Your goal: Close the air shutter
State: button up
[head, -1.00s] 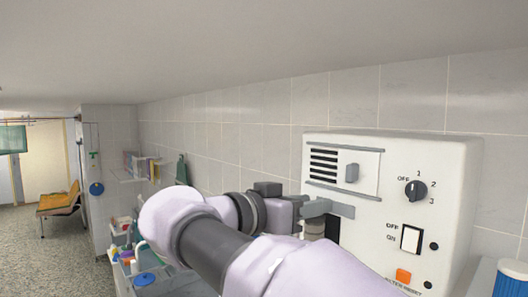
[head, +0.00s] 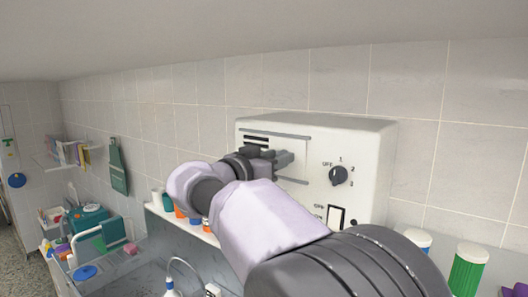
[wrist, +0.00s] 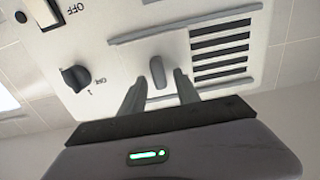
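The air shutter is a pale sliding plate between two rails on the white wall unit, with a grey knob (wrist: 157,72) standing out from it. Black vent slots (wrist: 220,50) lie open beside the plate in the wrist view; a few also show in the head view (head: 257,138). My gripper (wrist: 158,88) is open, with one finger on each side of the knob and a gap visible to each. I cannot tell how deep the knob sits between the fingers. In the head view my gripper (head: 282,158) hides the knob and most of the slots.
The white unit (head: 375,150) also carries a rotary dial (head: 339,175) and a rocker switch (head: 335,216). A green canister (head: 467,270) stands at the right. Bottles and a teal box (head: 88,218) are at the left. The tiled wall is behind.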

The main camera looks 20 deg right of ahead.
jog(key=shift+w+d, duration=0.15)
jog(key=shift+d, duration=0.05)
jog(key=shift+c, duration=0.2)
grip_shut()
dwell(1.2)
